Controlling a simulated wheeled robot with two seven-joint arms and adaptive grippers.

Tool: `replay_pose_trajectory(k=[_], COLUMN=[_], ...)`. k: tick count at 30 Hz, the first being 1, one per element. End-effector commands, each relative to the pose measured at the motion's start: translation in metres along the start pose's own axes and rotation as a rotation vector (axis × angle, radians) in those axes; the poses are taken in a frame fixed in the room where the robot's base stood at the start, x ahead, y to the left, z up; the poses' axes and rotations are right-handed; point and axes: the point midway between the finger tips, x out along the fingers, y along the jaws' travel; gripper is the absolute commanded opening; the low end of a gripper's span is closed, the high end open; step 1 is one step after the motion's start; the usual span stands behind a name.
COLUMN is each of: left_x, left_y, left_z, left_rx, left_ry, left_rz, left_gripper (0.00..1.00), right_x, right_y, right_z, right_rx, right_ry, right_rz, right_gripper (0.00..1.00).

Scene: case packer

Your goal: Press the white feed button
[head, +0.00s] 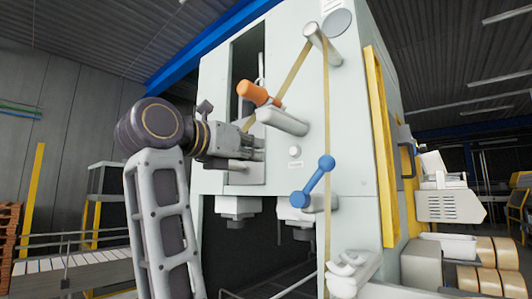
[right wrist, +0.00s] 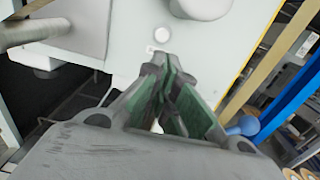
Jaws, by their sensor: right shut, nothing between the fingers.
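The white feed button (head: 294,151) is a small round knob on the pale front panel of the machine (head: 345,120). My right gripper (head: 262,150) is shut and empty, just left of the button in the head view. In the right wrist view the button (right wrist: 162,36) shows beyond the closed fingertips (right wrist: 160,62), with a visible gap in the picture. I cannot tell the exact distance to the panel. My left gripper is not in view.
An orange-tipped handle (head: 254,93) and grey cylinder (head: 283,122) stick out above the button. A blue lever (head: 319,178) is to its lower right. A tan belt (head: 326,215) runs down over the panel. A dark opening (head: 265,245) lies below.

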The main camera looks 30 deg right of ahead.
Motion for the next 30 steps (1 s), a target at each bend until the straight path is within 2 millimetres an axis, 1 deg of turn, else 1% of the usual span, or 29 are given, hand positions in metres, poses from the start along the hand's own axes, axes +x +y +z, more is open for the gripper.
replay_pose_trajectory(k=[5, 11, 18, 24, 30], left_x=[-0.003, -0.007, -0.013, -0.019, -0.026], left_y=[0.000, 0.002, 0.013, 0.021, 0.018], left_z=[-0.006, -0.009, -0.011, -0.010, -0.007], left_rx=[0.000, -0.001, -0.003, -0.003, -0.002], left_ry=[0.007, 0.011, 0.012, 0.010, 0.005], left_rz=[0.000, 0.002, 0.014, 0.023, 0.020], left_gripper=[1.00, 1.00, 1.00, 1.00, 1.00], right_x=[0.015, 0.040, 0.071, 0.098, 0.121], right_y=[0.000, 0.000, 0.000, 0.000, 0.000], right_z=[0.000, 0.001, 0.001, 0.001, 0.001], right_rx=[0.000, 0.000, 0.000, 0.000, -0.001], right_ry=[0.002, 0.002, 0.001, 0.001, 0.002], right_rz=[0.000, -0.001, -0.001, -0.001, -0.001], right_gripper=[0.00, 0.00, 0.00, 0.00, 0.00])
